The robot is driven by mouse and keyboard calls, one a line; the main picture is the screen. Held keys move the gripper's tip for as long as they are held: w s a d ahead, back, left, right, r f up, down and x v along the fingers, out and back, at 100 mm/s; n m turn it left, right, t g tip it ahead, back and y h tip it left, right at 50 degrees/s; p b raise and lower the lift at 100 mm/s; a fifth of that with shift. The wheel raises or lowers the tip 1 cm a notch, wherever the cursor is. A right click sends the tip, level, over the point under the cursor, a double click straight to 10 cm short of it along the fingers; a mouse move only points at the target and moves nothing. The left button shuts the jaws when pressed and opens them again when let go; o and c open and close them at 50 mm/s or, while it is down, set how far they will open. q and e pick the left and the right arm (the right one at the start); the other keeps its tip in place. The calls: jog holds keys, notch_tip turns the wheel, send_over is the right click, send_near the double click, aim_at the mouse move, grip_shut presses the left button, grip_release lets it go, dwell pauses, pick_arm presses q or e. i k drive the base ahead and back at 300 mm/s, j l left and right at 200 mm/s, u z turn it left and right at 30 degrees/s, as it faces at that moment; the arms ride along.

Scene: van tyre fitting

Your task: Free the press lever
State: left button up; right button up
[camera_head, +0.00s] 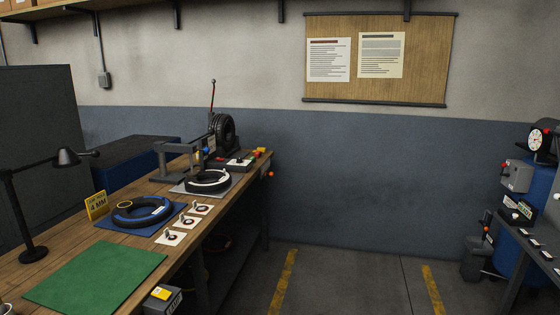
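What holds the lever, if anything, is too small to tell. Neither of my grippers is in view.
A tyre on a blue mat (110,226) and another on a grey plate (184,190) lie along the bench, with small cards (182,222) beside them. A green mat (95,277) is bare. A black lamp (34,254) stands left. The floor (355,280) right of the bench is clear.

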aim_at(211, 131)
jog(key=i+l+u, duration=0.15)
jog(key=i+u, duration=0.15)
jog(key=i, duration=0.15)
jog(key=i+l+u, duration=0.3)
jog(key=i, duration=0.15)
jog(key=i+l, duration=0.3)
jog(key=i+l+z, duration=0.1)
jog(key=i+l, duration=0.2)
jog(key=i, duration=0.2)
jog(key=i+l+z, duration=0.1)
jog(key=i+l, duration=0.15)
jog(key=i, duration=0.2)
jog(key=i+l, duration=0.25)
jog(key=i, duration=0.2)
